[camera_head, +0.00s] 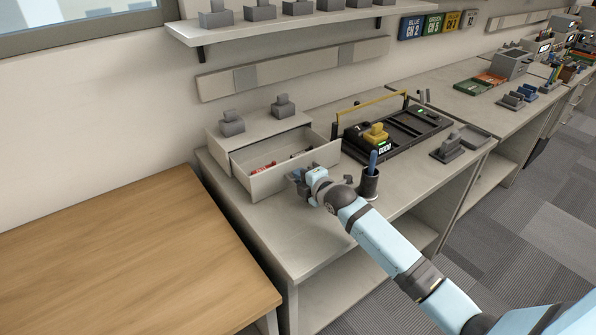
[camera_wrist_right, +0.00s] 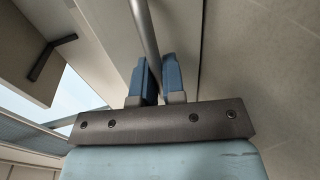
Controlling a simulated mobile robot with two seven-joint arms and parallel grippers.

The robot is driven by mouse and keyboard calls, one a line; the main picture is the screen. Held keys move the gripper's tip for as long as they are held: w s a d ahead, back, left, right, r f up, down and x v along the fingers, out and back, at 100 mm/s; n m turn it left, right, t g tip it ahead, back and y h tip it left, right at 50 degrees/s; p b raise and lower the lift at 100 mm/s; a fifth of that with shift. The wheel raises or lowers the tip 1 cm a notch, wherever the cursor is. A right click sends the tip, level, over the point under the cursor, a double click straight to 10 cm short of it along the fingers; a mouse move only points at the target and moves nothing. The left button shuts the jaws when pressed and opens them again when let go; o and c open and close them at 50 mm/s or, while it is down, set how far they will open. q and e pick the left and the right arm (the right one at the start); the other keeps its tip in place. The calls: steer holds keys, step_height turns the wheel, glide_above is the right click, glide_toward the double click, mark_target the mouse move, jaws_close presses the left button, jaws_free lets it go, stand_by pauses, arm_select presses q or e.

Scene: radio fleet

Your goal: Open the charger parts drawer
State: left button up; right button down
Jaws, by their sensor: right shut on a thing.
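The charger parts drawer (camera_head: 295,172) is a pale grey drawer in a low unit (camera_head: 262,138) on the grey bench. It stands pulled out, and small red and dark parts (camera_head: 264,167) lie inside. My right gripper (camera_head: 299,174) is at the drawer's front face. In the right wrist view my right gripper (camera_wrist_right: 159,78) has its blue fingers closed around a grey bar handle (camera_wrist_right: 147,40). The handle runs along a pale panel, the drawer front. In the head view the handle is mostly hidden by the gripper. My left gripper is not in view.
Chargers (camera_head: 232,123) stand on top of the unit. A dark cup (camera_head: 370,184) with a blue tool stands close right of my right wrist. A black tray (camera_head: 398,130) with a yellow radio (camera_head: 376,134) lies behind it. A wooden table (camera_head: 120,255) is at left. The bench front is clear.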

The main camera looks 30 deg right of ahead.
steer(key=c, duration=1.2)
jaws_free()
steer(key=shift+c, duration=0.2)
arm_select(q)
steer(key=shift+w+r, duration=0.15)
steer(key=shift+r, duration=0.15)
arm_select(e)
steer(key=p+v, duration=0.1)
steer(key=v, duration=1.2)
steer(key=shift+s, duration=0.4)
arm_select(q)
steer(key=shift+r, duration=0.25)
